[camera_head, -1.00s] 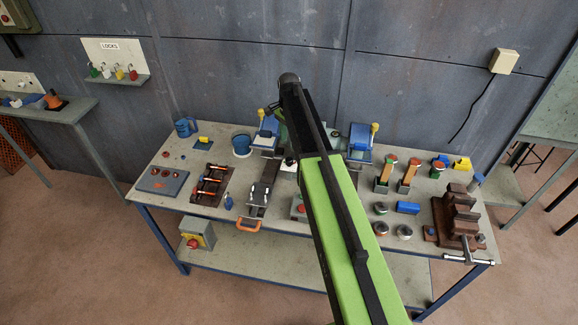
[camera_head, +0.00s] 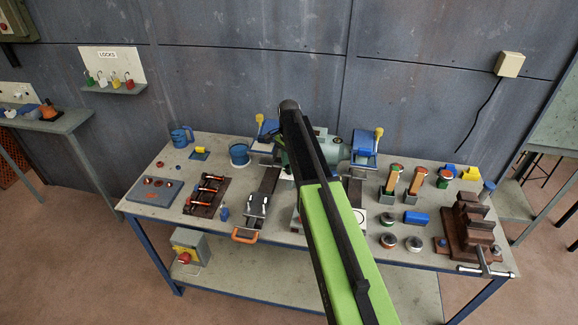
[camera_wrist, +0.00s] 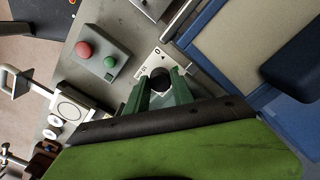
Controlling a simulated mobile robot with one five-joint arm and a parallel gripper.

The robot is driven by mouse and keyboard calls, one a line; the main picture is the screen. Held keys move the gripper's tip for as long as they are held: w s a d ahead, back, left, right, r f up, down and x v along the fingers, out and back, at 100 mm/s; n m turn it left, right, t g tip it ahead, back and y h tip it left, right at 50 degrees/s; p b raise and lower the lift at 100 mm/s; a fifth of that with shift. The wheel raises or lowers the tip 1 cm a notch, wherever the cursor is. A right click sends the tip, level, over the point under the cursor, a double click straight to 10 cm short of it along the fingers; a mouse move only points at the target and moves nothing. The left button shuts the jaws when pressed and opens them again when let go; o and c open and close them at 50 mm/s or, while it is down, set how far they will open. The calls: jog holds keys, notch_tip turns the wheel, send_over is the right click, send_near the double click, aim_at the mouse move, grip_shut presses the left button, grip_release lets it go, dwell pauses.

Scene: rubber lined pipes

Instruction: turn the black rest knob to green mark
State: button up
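The black rest knob (camera_wrist: 160,77) shows in the wrist view, at the lower end of a white marked plate (camera_wrist: 151,65) with a "0" and small lettering. I cannot make out a green mark. My gripper (camera_wrist: 160,87) has two dark green fingers, spread apart, one on each side of the knob. I cannot tell whether they touch it. In the head view my own green and black arm reaches over the bench and hides the knob and gripper. A teal bench grinder (camera_head: 335,151) stands behind the arm.
A box with red and green buttons (camera_wrist: 96,50) lies left of the plate. A blue-framed pale panel (camera_wrist: 235,40) is to the right. On the bench (camera_head: 290,238) stand a brown vise (camera_head: 467,232), a blue mug (camera_head: 180,135) and an orange-handled clamp (camera_head: 245,236).

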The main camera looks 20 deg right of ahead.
grip_shut()
jog(key=n, duration=1)
jog(key=shift+d, duration=0.1)
jog(key=n, duration=0.6)
jog(key=shift+n, duration=0.3)
jog(key=n, duration=0.5)
jog(key=shift+n, duration=0.3)
dwell(0.3)
